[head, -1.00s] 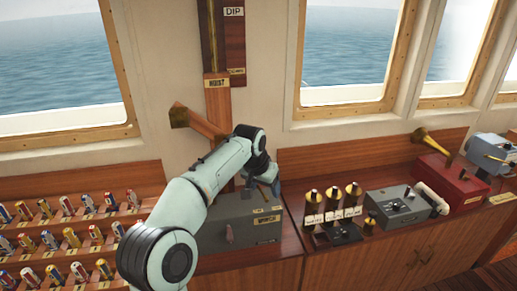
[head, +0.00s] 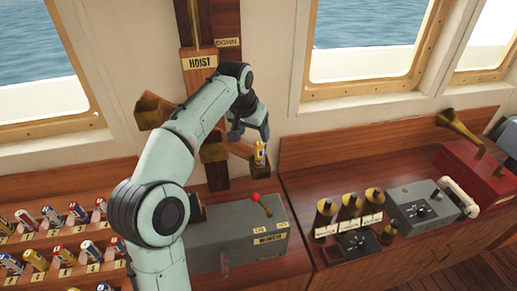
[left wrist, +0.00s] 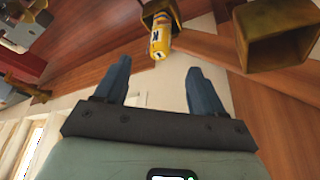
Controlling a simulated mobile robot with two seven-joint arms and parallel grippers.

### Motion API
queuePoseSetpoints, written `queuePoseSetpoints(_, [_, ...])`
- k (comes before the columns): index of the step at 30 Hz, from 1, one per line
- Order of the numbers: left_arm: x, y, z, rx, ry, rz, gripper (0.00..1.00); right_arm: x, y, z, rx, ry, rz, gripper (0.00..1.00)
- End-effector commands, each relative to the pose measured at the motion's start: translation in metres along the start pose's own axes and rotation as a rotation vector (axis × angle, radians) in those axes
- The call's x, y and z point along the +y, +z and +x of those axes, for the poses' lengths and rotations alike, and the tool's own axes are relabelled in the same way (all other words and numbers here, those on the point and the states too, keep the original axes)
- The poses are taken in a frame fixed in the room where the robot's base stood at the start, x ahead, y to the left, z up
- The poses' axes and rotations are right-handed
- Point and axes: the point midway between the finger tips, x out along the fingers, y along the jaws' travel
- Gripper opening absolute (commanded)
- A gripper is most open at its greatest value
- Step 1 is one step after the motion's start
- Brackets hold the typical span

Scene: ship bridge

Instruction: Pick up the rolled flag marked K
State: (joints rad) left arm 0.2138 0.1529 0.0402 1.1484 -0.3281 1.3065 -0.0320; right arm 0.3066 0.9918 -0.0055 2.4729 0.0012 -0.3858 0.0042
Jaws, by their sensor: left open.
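A small rolled flag (head: 260,152), yellow with blue and white, stands in a brass socket (head: 259,170) on the wooden arm of the hoist. It also shows in the left wrist view (left wrist: 160,42), with a dark mark on a white label that I cannot read for sure. My left gripper (head: 250,132) is open and empty, just above and beside this flag in the head view. In the left wrist view its two fingers (left wrist: 159,66) point towards the flag, which lies beyond the tips, apart from them. My right gripper is not in view.
Stepped racks of rolled flags (head: 62,252) stand at the left. Brass square sockets (head: 152,111) stick out from the hoist post (head: 199,62). Below is the grey winch box (head: 235,240) with a red-knobbed lever. Brass-topped posts, grey devices and a red box (head: 475,172) occupy the right counter.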

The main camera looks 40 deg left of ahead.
Motion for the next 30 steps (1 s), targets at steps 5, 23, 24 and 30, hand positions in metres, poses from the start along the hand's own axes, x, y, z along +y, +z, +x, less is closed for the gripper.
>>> queuePoseSetpoints(5, [0.000, 0.001, 0.020, -0.006, 0.000, 0.000, 0.69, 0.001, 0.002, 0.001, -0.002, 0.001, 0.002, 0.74])
queuePoseSetpoints(23, [-0.001, -0.004, 0.098, -0.003, 0.001, -0.001, 0.69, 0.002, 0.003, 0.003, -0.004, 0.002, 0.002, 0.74])
queuePoseSetpoints(24, [-0.002, -0.006, 0.104, -0.003, 0.001, -0.001, 0.69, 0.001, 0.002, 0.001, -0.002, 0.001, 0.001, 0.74])
queuePoseSetpoints(30, [-0.002, -0.008, 0.130, -0.002, 0.000, 0.000, 0.69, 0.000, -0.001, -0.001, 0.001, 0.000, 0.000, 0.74])
